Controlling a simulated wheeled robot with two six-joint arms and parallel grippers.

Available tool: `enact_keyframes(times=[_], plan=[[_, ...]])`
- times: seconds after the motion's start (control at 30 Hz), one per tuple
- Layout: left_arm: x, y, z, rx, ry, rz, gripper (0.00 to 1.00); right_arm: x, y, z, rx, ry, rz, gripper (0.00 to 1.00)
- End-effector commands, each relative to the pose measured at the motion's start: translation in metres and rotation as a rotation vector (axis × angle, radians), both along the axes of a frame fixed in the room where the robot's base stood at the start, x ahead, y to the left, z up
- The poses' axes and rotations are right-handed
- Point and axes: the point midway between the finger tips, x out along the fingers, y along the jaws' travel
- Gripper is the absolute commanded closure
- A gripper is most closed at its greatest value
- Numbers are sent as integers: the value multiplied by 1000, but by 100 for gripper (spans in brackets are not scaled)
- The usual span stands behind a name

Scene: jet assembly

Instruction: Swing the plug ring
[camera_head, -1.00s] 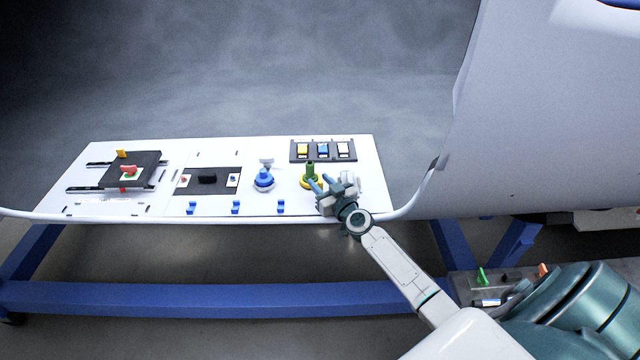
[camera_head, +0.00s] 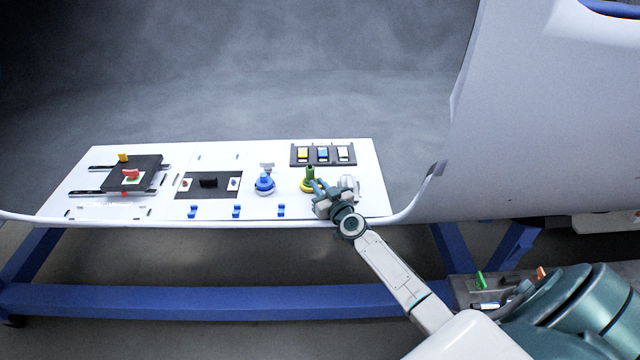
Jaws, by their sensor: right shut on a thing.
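A plug with a green upright stem and a yellow ring (camera_head: 306,186) at its base stands on the white panel (camera_head: 215,160), right of the middle. A blue plug (camera_head: 264,184) stands to its left. My right gripper (camera_head: 318,187) reaches in from the lower right and is shut on the yellow ring's right side. The gripper hides part of the ring and of the stem's foot. A pale round part (camera_head: 350,184) shows just behind the gripper to the right. My left gripper is not in view.
Three switches (camera_head: 323,154) sit in a dark strip behind the plug. A dark block on rails (camera_head: 133,173) and a dark plate (camera_head: 208,185) are farther left. Small blue clips (camera_head: 236,211) line the front edge. The white curved shell (camera_head: 540,120) rises at the right.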

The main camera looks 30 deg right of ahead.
Motion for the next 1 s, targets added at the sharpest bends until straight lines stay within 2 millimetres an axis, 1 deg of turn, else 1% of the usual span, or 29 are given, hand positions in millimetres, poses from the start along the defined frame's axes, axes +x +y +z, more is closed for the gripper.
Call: enact_keyframes(times=[0.03,0.13,0.2,0.33,0.43,0.8,1.0], plan=[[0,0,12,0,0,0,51,0,2,6,2,3,-21,100],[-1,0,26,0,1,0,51,1,6,7,4,-1,-73,100],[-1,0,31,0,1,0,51,1,10,7,4,-9,-120,100],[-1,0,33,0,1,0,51,3,17,5,6,-8,-228,100],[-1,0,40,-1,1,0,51,6,21,5,5,-2,-324,100],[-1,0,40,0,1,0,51,16,37,2,2,-1,-657,100],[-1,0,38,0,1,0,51,21,41,1,0,-2,-791,100]])
